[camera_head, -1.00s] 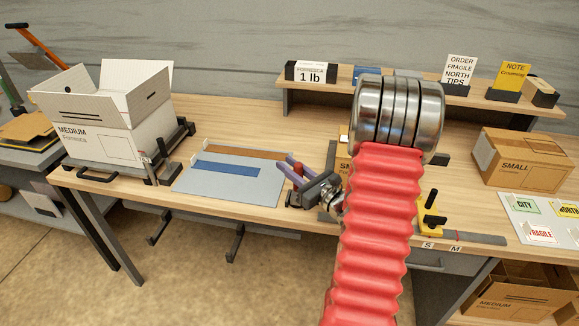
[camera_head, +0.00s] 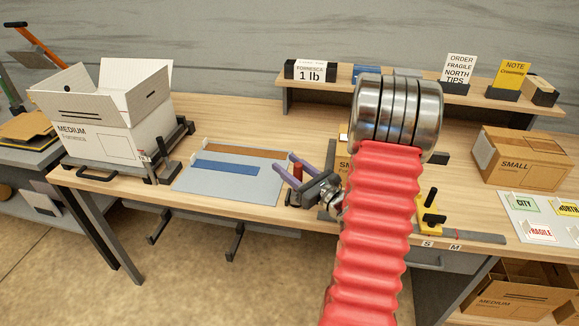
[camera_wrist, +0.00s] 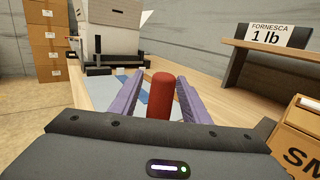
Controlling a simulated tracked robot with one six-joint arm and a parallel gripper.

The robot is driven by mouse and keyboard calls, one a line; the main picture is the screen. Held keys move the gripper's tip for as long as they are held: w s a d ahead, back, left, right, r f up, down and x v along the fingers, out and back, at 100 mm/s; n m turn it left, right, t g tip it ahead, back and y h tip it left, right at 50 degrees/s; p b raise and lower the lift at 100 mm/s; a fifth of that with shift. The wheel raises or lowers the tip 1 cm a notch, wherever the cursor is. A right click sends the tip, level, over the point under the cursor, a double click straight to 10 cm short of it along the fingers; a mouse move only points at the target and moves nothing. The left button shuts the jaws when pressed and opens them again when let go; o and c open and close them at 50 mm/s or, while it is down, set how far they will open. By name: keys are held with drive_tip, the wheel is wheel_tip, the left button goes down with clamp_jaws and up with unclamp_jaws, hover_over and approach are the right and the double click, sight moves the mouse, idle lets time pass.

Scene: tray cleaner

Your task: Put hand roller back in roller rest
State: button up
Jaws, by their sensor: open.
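The hand roller's red handle (camera_head: 296,168) stands upright near the front edge of the bench. In the wrist view the red handle (camera_wrist: 161,96) rises between my two purple fingers, with a gap on each side. My gripper (camera_head: 284,161) is open around it and level with the handle. A dark base (camera_head: 296,196) shows below the handle, partly behind my gripper; it looks like the roller rest. The roller's lower part is hidden, so I cannot tell exactly how it sits there.
A grey mat (camera_head: 232,187) with a blue strip lies left of the roller. An open white MEDIUM box (camera_head: 100,145) stands at the far left. A SMALL box (camera_head: 522,160) and a label board (camera_head: 515,206) are at the right. My red arm hides the bench's middle.

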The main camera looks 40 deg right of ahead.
drive_tip(key=shift+s, duration=0.1)
drive_tip(key=s, duration=0.9)
drive_tip(key=s+f, duration=0.1)
drive_tip(key=s, duration=0.3)
drive_tip(key=shift+s+d, duration=0.3)
idle(0.5)
